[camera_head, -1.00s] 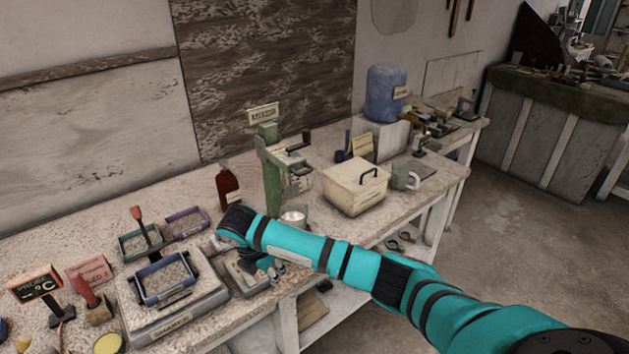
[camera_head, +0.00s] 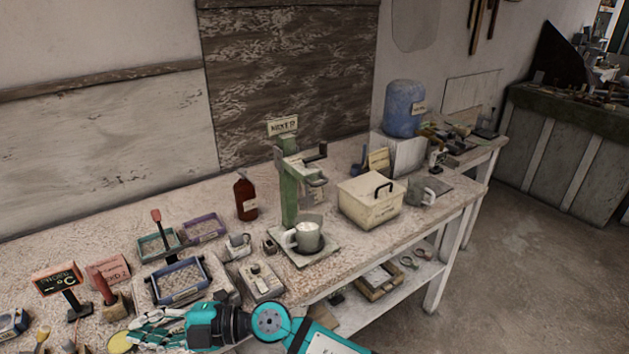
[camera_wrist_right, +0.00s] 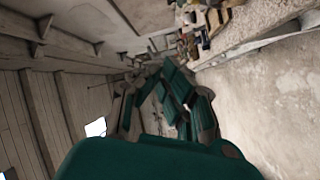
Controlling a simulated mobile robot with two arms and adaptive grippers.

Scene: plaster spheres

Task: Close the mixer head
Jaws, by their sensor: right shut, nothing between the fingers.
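The green mixer (camera_head: 289,190) stands on the bench with a "MIXER" sign on top. Its head (camera_head: 315,172) has a dark crank arm and sits above a grey mug (camera_head: 308,238) on the mixer's base plate, with a visible gap between. I cannot tell the head's exact angle. My right gripper (camera_head: 155,330) is shut and empty at the bench's front edge, lower left of the mixer and well apart from it. Its fingers also show in the right wrist view (camera_wrist_right: 168,92). My left gripper is not in view.
A cream box with a black handle (camera_head: 371,203) stands right of the mixer, a red-brown bottle (camera_head: 246,196) left of it. A blue tray (camera_head: 180,283), a small switch box (camera_head: 261,281) and a probe sign (camera_head: 60,281) lie near my right gripper. A blue container (camera_head: 404,108) stands behind.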

